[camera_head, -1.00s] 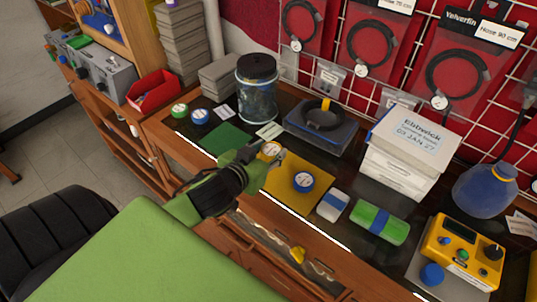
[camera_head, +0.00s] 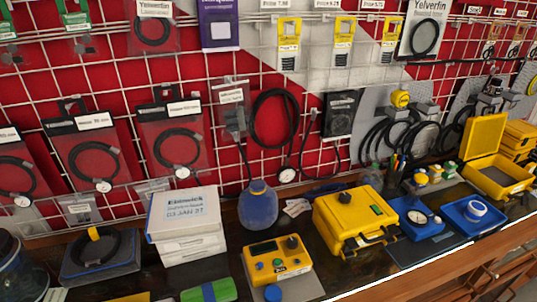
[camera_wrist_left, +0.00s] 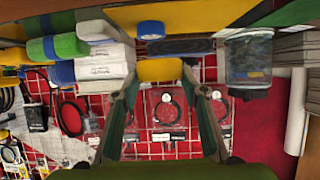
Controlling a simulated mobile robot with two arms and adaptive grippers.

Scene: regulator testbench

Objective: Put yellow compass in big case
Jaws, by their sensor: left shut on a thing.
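In the left wrist view my left gripper (camera_wrist_left: 160,82) is shut on a yellow thing (camera_wrist_left: 160,68), seen edge-on between the fingertips. It appears to be the yellow compass; its face is hidden. The bench lies beyond it, toward the top of that view. In the head view neither gripper shows. A bulky shut yellow case (camera_head: 350,212) with a black knob and handle stands nearer. Which is the big case is not marked.
A yellow tester (camera_head: 277,262), white boxes (camera_head: 185,215) and a blue flask (camera_head: 258,207) stand along the bench. Blue trays (camera_head: 473,215) lie before the open case. A wall grid with hoses rises behind. The bench's front edge is at the lower right.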

